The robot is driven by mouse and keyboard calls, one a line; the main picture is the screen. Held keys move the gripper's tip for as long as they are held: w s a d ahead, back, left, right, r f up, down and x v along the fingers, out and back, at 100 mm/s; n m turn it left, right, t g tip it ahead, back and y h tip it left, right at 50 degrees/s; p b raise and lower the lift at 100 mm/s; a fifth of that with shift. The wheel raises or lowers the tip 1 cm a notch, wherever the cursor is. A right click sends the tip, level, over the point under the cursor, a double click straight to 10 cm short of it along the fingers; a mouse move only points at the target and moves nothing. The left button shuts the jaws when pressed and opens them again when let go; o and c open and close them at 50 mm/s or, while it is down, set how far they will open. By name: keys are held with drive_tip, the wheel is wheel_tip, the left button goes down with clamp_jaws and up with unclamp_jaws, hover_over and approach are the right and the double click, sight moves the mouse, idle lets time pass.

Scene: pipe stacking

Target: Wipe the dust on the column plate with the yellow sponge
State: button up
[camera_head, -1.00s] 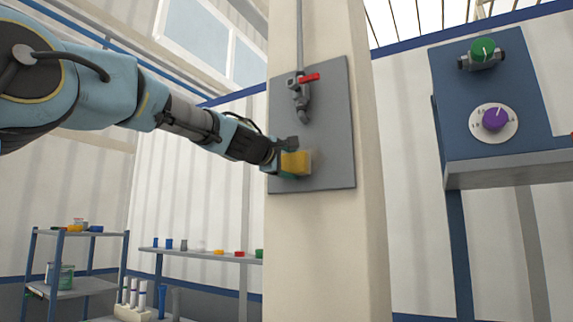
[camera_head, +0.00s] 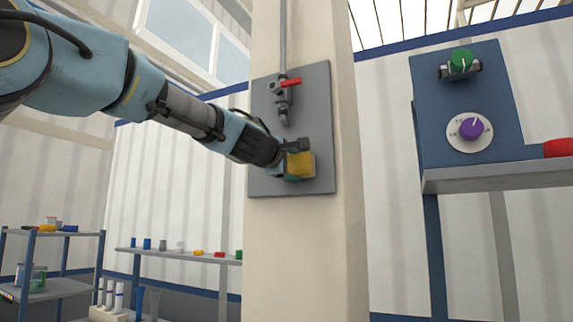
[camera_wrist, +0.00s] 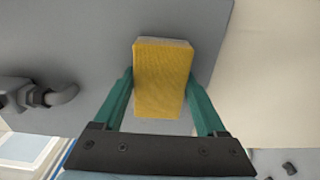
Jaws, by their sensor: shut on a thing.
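The yellow sponge (camera_head: 301,164) is at the lower right part of the grey column plate (camera_head: 318,110). In the wrist view the sponge (camera_wrist: 162,78) sits between the two green fingers of my gripper (camera_wrist: 160,95), which is shut on it. The sponge's far face is against or very near the plate (camera_wrist: 75,40); exact contact cannot be told. My gripper (camera_head: 290,163) reaches the plate from the left in the head view. I cannot make out any dust on the plate.
A tap with a red handle (camera_head: 290,83) juts from the plate above the sponge. The pale column (camera_head: 300,250) carries the plate. A blue panel (camera_head: 430,110) with green and purple knobs stands at right. Shelves (camera_head: 180,254) with small items are at lower left.

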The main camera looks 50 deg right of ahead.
sight(306, 163)
drive_tip(key=shift+s+d+p, duration=0.25)
drive_tip(key=shift+s+p, duration=0.2)
drive_tip(key=shift+s, duration=0.45)
drive_tip(key=shift+s+d+p, duration=0.25)
drive_tip(key=shift+s+p, duration=0.15)
drive_tip(key=shift+s, duration=0.45)
drive_tip(key=shift+r, duration=0.1)
drive_tip(key=shift+w, duration=0.1)
